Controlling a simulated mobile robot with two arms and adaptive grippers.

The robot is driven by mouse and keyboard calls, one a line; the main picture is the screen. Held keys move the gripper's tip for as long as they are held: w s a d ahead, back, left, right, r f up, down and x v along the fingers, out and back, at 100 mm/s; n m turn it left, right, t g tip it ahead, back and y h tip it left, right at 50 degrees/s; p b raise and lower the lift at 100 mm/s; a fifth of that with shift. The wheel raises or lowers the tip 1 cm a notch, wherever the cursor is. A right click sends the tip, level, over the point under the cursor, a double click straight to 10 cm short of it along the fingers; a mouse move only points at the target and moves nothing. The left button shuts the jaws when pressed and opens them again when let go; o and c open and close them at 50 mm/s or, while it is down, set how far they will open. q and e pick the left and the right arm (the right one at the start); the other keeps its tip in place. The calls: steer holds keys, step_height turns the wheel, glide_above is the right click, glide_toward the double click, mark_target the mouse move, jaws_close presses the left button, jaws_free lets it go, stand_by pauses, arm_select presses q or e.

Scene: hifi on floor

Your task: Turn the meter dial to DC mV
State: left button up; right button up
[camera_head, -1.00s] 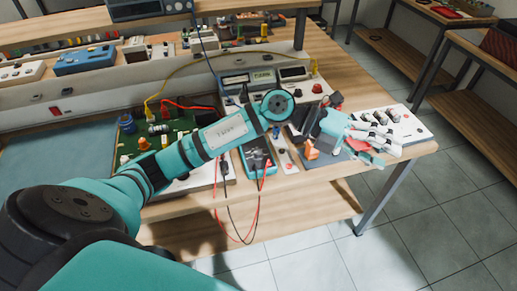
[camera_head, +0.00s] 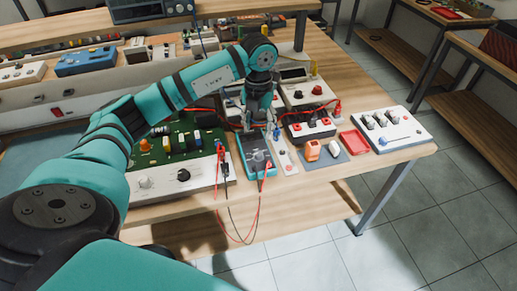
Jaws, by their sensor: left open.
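The meter is a teal handheld unit (camera_head: 247,166) lying near the front edge of the bench, with red and black leads hanging from it. Its grey dial (camera_head: 259,160) shows on the lower part of its face; the setting is too small to read. My left gripper (camera_head: 259,131) points down over the far end of the meter, open and empty. The gripper hides the upper part of the meter. I cannot tell whether the fingers touch it. My right gripper is not in view.
A green circuit board unit (camera_head: 180,143) stands left of the meter. To the right are a narrow white strip (camera_head: 285,160), a black box with red knobs (camera_head: 308,127), a dark mat (camera_head: 323,164), a red tray (camera_head: 354,142) and a white switch panel (camera_head: 402,128).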

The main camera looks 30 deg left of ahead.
mark_target(259, 153)
arm_select(q)
step_height(259, 153, down, 11)
steer(key=shift+r+p, duration=0.2)
steer(key=shift+p, duration=0.6)
jaws_close()
